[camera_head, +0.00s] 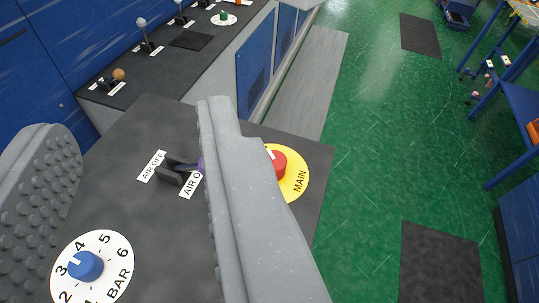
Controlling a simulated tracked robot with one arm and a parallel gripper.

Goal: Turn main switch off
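The main switch is a red knob (279,161) with a white mark on a yellow disc (295,184) labelled MAIN. It sits near the right edge of the dark panel, and its left part is hidden behind my gripper's right finger. My gripper (128,150) is open, its two grey fingers wide apart above the panel, with nothing between them held. The right finger passes just left of the red knob in the picture; I cannot tell whether they touch.
A blue pressure knob (85,265) on a white BAR dial lies at lower left. A black air lever (178,171) stands between AIR labels. More levers and a green button (223,14) are on the far counter. Green floor (375,150) is open at right.

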